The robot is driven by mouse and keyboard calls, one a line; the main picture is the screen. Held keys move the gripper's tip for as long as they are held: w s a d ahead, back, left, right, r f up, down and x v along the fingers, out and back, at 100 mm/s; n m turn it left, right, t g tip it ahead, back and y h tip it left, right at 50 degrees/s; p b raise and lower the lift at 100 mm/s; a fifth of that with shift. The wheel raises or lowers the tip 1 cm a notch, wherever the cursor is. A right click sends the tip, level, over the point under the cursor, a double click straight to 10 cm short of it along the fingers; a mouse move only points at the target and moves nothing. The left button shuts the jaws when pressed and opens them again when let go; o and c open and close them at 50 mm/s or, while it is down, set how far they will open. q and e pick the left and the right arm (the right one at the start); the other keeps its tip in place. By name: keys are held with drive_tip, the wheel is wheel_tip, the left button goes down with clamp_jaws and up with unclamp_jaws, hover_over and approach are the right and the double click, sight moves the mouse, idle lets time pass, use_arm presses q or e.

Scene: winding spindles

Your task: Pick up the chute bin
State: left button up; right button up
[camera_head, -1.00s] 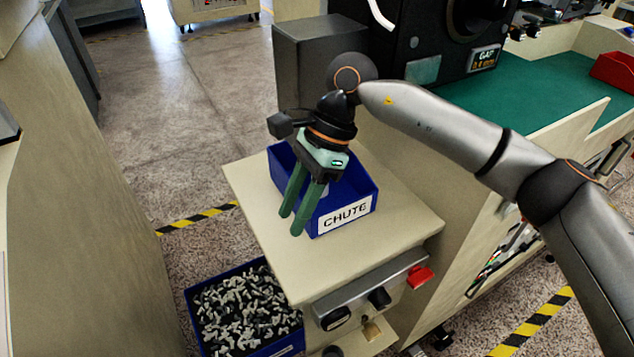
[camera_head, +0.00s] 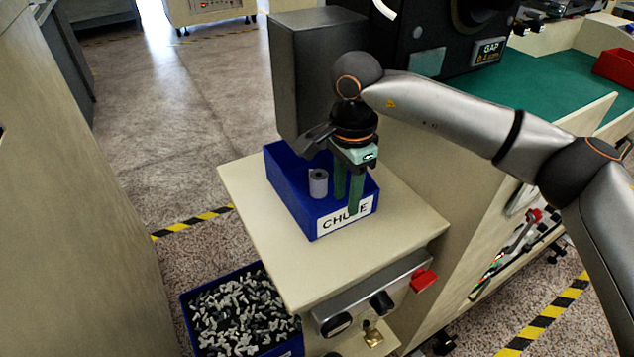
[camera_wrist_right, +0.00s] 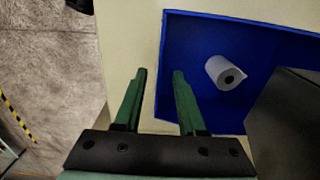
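The chute bin (camera_head: 300,205) is a blue open box with a white CHUTE label on its front wall, standing on a beige cabinet top. A grey hollow cylinder (camera_head: 318,183) is inside it. My right gripper (camera_head: 348,205) is open and points down at the front wall. One finger is on the inner side and the other is outside, covering part of the label. In the right wrist view the bin (camera_wrist_right: 235,22) lies right of centre, with its wall between the spread fingers (camera_wrist_right: 158,75) and the cylinder (camera_wrist_right: 225,72) inside. My left gripper is not in view.
The beige cabinet top (camera_head: 300,275) has bare room in front of the bin. A dark machine housing (camera_head: 315,65) stands close behind it. A blue bin of small grey and black parts (camera_head: 190,325) is on the floor below.

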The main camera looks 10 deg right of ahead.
sight(344, 224)
wheel_tip(344, 224, down, 5)
drive_tip(key=shift+r, duration=0.15)
clamp_jaws()
idle(1.4)
